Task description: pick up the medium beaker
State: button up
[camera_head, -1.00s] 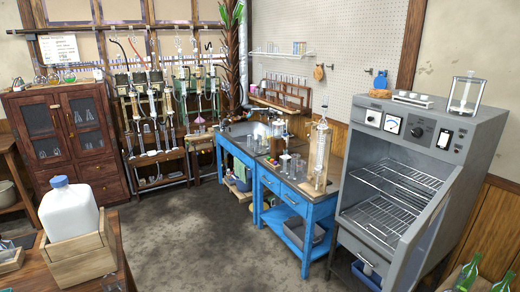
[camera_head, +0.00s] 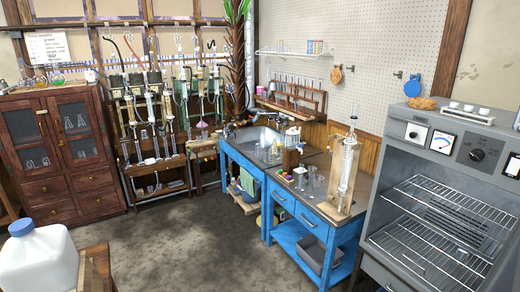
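Several small clear glass vessels stand on the dark top of the blue bench (camera_head: 335,222), left of a tall glass apparatus on a wooden stand (camera_head: 343,185). They include a clear beaker-like glass (camera_head: 300,178) and another beside it (camera_head: 319,183). More clear glassware (camera_head: 268,152) stands at the sink end of the bench. These are too small to tell which is the medium beaker. My gripper is not in view.
A grey oven (camera_head: 430,180) with open wire shelves stands at right. A white jug with a blue cap (camera_head: 38,262) is at lower left, near a wooden cabinet (camera_head: 66,150). The grey floor (camera_head: 190,245) between is clear.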

aim_at(268, 153)
jog(key=i+j+u, duration=0.3)
jog(key=i, duration=0.3)
jog(key=i+l+u, duration=0.1)
jog(key=i+u, duration=0.2)
jog(key=i, duration=2.65)
jog(key=i+z, duration=0.25)
jog(key=i, duration=0.2)
jog(key=i+j+z, duration=0.2)
jog(key=i, duration=0.25)
jog(key=i+j+z, duration=0.25)
jog(key=i, duration=0.15)
